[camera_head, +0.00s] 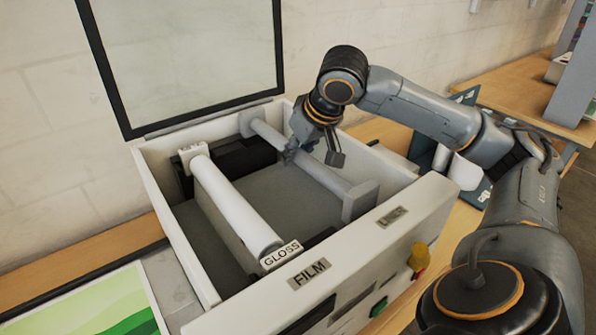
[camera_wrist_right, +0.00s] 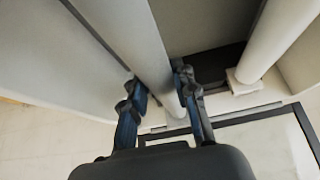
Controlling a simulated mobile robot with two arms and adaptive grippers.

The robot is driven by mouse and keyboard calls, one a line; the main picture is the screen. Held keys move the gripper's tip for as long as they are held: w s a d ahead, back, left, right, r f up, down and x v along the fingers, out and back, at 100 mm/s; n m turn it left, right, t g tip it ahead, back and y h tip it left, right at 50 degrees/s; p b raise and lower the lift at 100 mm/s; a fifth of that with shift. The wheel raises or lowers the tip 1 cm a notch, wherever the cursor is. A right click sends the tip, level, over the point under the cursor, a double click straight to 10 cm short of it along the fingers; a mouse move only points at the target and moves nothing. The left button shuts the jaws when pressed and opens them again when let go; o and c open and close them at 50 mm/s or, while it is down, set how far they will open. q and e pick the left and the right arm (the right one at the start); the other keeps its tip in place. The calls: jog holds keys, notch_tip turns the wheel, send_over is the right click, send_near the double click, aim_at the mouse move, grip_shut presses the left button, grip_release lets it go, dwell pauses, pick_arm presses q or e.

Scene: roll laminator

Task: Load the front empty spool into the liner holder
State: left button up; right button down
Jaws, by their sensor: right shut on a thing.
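The laminator is open. A plain light-grey spool (camera_head: 332,180) lies lengthwise along its right side, in line with the grey liner holder block (camera_head: 360,201) behind the LINER label (camera_head: 392,216). Its far end is by the back wall. I cannot tell whether its ends are fully seated. My right gripper (camera_head: 314,158) reaches down from above and is shut on the spool near its middle. In the right wrist view the spool (camera_wrist_right: 128,38) runs between the two fingers (camera_wrist_right: 160,92). My left gripper is not in view.
A white roll tagged GLOSS (camera_head: 232,205) lies on the left side behind the FILM label (camera_head: 309,273). The raised lid (camera_head: 185,55) stands at the back. A dark stand with white rolls (camera_head: 468,172) is to the right. A green sheet (camera_head: 95,305) lies front left.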

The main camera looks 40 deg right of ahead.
jog(key=f+b, duration=0.1)
jog(key=f, duration=0.1)
jog(key=f+b, duration=0.1)
jog(key=b, duration=0.1)
jog(key=shift+w+d+f, duration=0.1)
jog(key=shift+d+f, duration=0.1)
jog(key=shift+f, duration=0.2)
jog(key=shift+r, duration=0.1)
jog(key=shift+f, duration=0.4)
jog(key=c, duration=1)
grip_release()
jog(key=shift+c, duration=0.2)
